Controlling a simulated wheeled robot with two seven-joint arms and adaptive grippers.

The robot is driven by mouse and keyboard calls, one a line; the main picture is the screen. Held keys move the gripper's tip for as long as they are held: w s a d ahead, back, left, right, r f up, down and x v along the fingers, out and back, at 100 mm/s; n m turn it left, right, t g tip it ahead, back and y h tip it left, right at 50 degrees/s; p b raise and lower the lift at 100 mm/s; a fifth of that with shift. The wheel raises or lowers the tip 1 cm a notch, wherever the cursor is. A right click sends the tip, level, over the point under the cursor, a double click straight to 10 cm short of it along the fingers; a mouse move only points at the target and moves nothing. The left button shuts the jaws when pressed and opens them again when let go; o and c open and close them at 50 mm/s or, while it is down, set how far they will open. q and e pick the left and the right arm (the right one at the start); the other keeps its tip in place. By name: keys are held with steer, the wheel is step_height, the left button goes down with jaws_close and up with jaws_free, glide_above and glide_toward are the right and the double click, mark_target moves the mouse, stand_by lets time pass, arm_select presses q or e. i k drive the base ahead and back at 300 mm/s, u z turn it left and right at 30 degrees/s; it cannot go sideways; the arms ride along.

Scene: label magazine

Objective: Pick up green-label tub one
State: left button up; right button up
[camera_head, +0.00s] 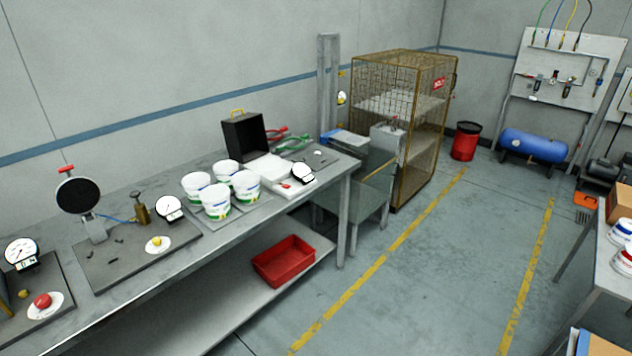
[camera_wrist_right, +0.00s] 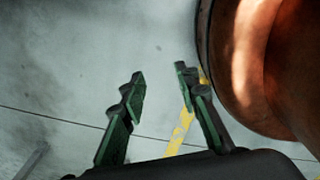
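Several white tubs with green labels stand in a cluster on the long grey bench. One is at the front (camera_head: 216,201), one at the left (camera_head: 196,186), one at the right (camera_head: 245,186) and one at the back (camera_head: 227,171). I cannot tell which is number one. My right gripper (camera_wrist_right: 160,80) shows in the right wrist view, its two green and black fingers apart with nothing between them. No tub shows in that view. Neither gripper shows in the head view.
Dial gauges (camera_head: 170,207) stand left of the tubs, and a black case (camera_head: 244,135) behind. A red bin (camera_head: 284,261) sits on the lower shelf. White tubs with blue (camera_head: 621,231) and red (camera_head: 622,260) labels stand on the right table. A large orange-brown rounded surface (camera_wrist_right: 250,60) is beside my right gripper.

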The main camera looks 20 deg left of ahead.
mark_target(215, 199)
steer(key=z, duration=0.35)
steer(key=i, duration=5.35)
steer(key=u, duration=4.15)
